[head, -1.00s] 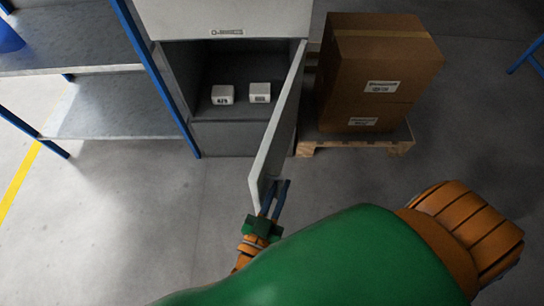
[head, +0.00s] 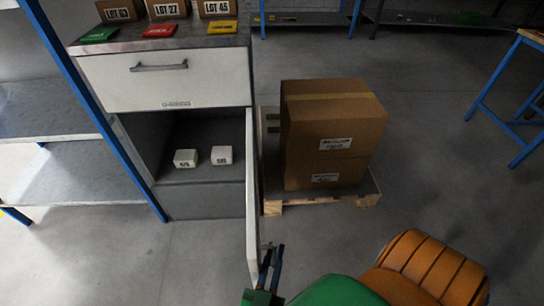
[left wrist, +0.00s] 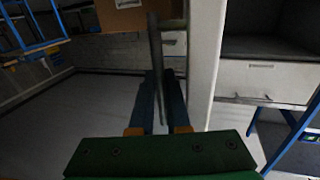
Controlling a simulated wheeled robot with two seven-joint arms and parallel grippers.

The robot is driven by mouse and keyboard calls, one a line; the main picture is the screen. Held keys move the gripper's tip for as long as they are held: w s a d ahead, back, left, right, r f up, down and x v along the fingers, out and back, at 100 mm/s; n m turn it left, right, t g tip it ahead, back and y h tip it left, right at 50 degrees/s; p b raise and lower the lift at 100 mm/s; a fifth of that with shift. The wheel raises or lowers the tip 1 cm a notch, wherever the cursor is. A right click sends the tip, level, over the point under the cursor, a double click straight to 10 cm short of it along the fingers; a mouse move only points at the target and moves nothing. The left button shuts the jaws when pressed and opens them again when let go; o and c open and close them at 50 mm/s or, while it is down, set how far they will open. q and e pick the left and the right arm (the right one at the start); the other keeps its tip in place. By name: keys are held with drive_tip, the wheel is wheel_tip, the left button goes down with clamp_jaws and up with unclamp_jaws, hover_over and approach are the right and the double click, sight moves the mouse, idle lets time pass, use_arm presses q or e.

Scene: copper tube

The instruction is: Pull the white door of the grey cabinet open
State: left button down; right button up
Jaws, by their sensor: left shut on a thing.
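The white door (head: 252,190) of the grey cabinet (head: 200,200) stands open, hinged at the right side and seen nearly edge-on in the head view. The cabinet's dark inside shows, with two small white boxes, one on the left (head: 186,158) and one on the right (head: 222,155). My left gripper (head: 270,262) is at the door's near end. In the left wrist view its blue fingers (left wrist: 160,90) are shut on the upright door handle (left wrist: 156,55), beside the white door (left wrist: 204,60). My right gripper is not in view.
A white drawer (head: 165,80) sits above the opening. Brown cartons (head: 335,135) stand on a wooden pallet (head: 320,200) right of the door. A blue-framed shelf (head: 80,110) is at the left. Bare floor (head: 430,150) lies to the right.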

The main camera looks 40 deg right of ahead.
use_arm(q)
drive_tip(key=shift+s+d+r, duration=0.15)
drive_tip(key=shift+d, duration=0.05)
drive_tip(key=c, duration=1.2)
unclamp_jaws()
drive_tip(key=shift+r, duration=0.15)
drive_tip(key=shift+o, duration=0.2)
drive_tip(key=shift+s, duration=0.1)
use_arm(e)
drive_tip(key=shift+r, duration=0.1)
use_arm(q)
drive_tip(key=p+v, duration=0.1)
drive_tip(key=v, duration=0.6)
drive_tip(key=shift+a+f, duration=0.2)
drive_tip(key=shift+f, duration=0.1)
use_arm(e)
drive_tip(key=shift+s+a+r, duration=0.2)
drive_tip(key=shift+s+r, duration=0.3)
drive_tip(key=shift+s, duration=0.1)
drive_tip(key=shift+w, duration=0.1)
